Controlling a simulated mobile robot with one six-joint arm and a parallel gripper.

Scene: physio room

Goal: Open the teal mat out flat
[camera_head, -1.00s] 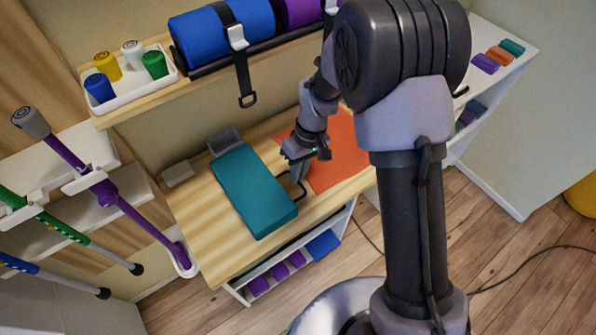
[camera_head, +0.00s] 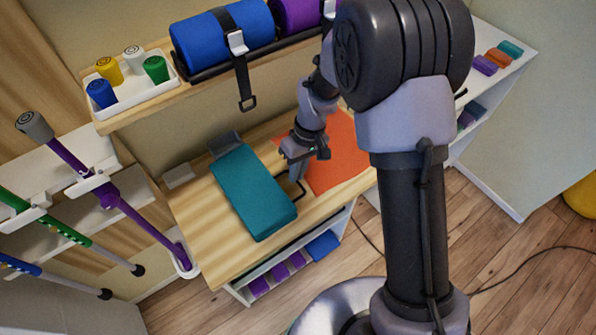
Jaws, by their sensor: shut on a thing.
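The teal mat (camera_head: 252,195) lies folded as a thick long slab on the light wooden bench top, running from back left to front right. A black loop (camera_head: 301,187) shows at its right side, like a handle. My gripper (camera_head: 297,172) points down at the mat's right long edge, beside this loop. Its jaws are shut on the mat at this edge. The fingertips are small here, and I cannot tell whether they grip the loop or the mat's cloth.
An orange sheet (camera_head: 335,150) lies flat on the bench right of my gripper. A grey block (camera_head: 225,142) stands at the mat's back end.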

